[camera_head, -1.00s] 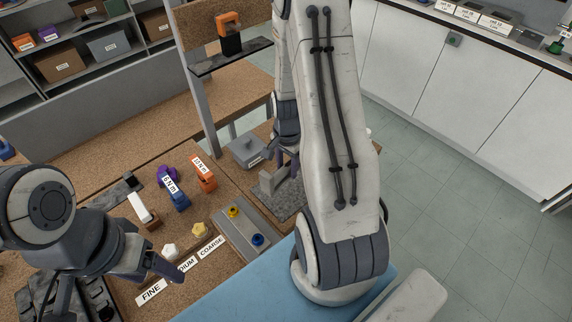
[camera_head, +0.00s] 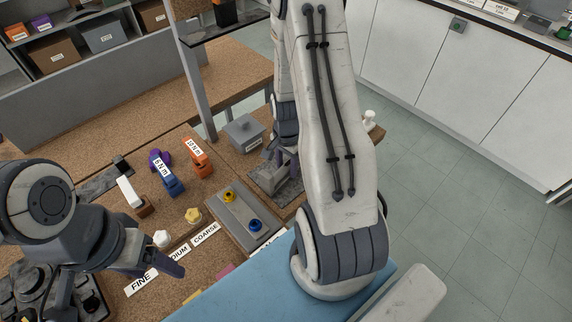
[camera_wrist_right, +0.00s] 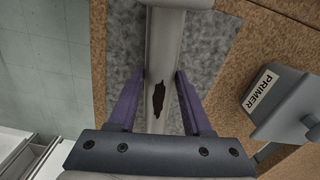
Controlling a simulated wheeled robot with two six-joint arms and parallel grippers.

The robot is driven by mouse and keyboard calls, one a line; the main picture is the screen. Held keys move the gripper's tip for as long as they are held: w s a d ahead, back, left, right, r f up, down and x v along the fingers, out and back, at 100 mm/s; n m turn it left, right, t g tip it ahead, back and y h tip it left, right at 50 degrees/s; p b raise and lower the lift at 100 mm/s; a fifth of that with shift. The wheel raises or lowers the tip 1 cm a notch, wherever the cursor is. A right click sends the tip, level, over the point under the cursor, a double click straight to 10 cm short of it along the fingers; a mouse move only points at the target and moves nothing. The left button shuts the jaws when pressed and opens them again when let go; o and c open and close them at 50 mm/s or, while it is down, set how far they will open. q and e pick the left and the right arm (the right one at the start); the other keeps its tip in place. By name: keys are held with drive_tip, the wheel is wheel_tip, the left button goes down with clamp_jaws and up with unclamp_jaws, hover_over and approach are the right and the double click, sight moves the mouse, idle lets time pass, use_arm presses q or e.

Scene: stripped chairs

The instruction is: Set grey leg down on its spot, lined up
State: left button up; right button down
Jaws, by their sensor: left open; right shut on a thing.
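The grey leg (camera_wrist_right: 163,60) has a dark chipped patch and lies between the purple fingers of my right gripper (camera_wrist_right: 158,100) in the right wrist view. In the head view, the leg (camera_head: 268,178) shows as a short grey piece beside the right gripper (camera_head: 284,165), low over a mottled grey mat (camera_head: 289,193). The mat (camera_wrist_right: 215,45) is behind the leg in the wrist view; whether the leg touches it I cannot tell. My right arm hides part of the mat in the head view. My left gripper (camera_head: 165,268) is empty, over the bench at the lower left.
A grey PRIMER box (camera_head: 244,132) stands near the mat; it is at the right in the wrist view (camera_wrist_right: 290,105). A grey tray (camera_head: 232,212) with yellow and blue knobs is left of the mat.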

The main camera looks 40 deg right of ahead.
drive_tip(key=shift+f+b, duration=0.45)
drive_tip(key=shift+f, duration=0.1)
idle(0.6)
drive_tip(key=shift+c, duration=1.3)
unclamp_jaws()
wheel_tip(320, 180, up, 11)
drive_tip(key=shift+f+b, duration=0.2)
drive_tip(key=shift+b, duration=0.1)
drive_tip(key=s+a+r+n, duration=0.2)
drive_tip(key=a+r+n, duration=0.3)
drive_tip(key=a, duration=0.4)
drive_tip(key=s+a+r+n, duration=0.1)
drive_tip(key=a+r+n, duration=0.1)
drive_tip(key=a+n, duration=0.65)
drive_tip(key=s+a+r+n+y, duration=0.1)
drive_tip(key=s+a+r+n, duration=0.2)
drive_tip(key=s+a+n, duration=0.6)
drive_tip(key=s+a, duration=0.1)
drive_tip(key=s, duration=0.2)
drive_tip(key=shift+s+a+r, duration=0.2)
drive_tip(key=shift+s+r, duration=0.05)
drive_tip(key=shift+r, duration=0.1)
